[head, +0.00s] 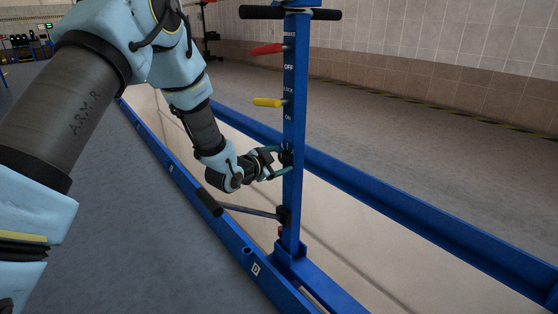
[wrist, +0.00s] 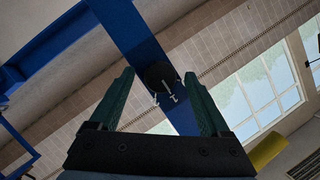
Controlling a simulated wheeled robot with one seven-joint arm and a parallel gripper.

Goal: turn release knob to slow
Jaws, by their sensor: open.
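The release knob (head: 286,158) is a small dark knob on the blue upright post (head: 294,120), below the yellow lever. In the wrist view the knob (wrist: 159,75) is a black disc on the blue post, with small white marks at its lower edge. I cannot read these marks or tell the knob's setting. My gripper (head: 279,163) is at the post, level with the knob. In the wrist view its two green fingers (wrist: 160,80) stand apart, one on each side of the knob, with gaps showing. The fingers partly hide the knob in the head view.
Above on the post are a yellow lever (head: 267,102), a red lever (head: 267,49) and a black crossbar handle (head: 262,12). Below my gripper, a black-gripped lever (head: 210,201) sticks out left. Blue rails (head: 400,205) run along a pit. Open floor lies left.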

